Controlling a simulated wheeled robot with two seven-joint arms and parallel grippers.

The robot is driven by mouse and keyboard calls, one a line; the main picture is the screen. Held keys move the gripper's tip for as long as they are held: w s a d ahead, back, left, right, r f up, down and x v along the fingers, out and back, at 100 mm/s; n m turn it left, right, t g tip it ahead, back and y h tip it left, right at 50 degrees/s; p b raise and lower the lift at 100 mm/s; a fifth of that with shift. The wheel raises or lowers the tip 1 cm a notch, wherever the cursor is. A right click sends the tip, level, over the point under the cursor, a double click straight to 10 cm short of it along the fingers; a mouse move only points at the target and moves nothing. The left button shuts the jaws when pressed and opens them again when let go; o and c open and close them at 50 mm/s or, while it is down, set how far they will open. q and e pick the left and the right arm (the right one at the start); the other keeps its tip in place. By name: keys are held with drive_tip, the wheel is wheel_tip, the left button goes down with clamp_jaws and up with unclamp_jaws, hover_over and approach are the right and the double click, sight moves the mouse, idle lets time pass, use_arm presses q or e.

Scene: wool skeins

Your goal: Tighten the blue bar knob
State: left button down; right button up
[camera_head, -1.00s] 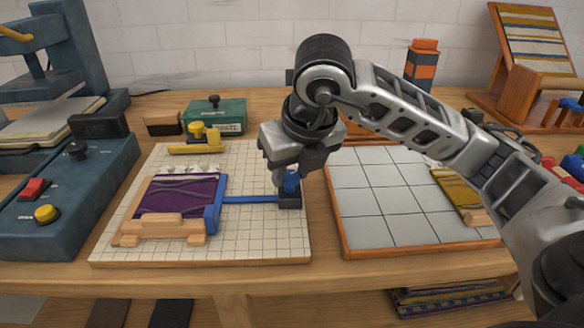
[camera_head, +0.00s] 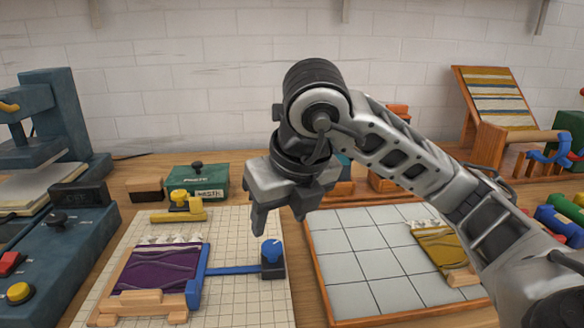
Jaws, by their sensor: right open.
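The blue bar knob (camera_head: 271,250) sits on a dark block at the right end of a flat blue bar (camera_head: 233,270). The bar runs left to a blue upright edge beside a purple woven piece (camera_head: 160,268) in a wooden frame, on a white gridded board (camera_head: 240,305). My right gripper (camera_head: 277,222) is open and empty, just above and behind the knob in the picture, with its fingers pointing down. The knob is in clear view and nothing holds it. My left gripper is not in view.
A yellow clamp piece (camera_head: 180,208) lies at the board's back, with a green box (camera_head: 197,180) behind it. A tiled tray (camera_head: 375,265) with a mustard woven piece (camera_head: 446,246) is to the right. A blue-grey press (camera_head: 45,150) stands left.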

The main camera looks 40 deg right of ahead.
use_arm(q)
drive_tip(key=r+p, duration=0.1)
drive_tip(key=p, duration=0.2)
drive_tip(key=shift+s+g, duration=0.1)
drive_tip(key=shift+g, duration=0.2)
use_arm(e)
drive_tip(key=v, duration=0.8)
drive_tip(key=shift+r, duration=0.35)
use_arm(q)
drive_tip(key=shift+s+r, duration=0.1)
use_arm(e)
drive_tip(key=shift+s, duration=0.2)
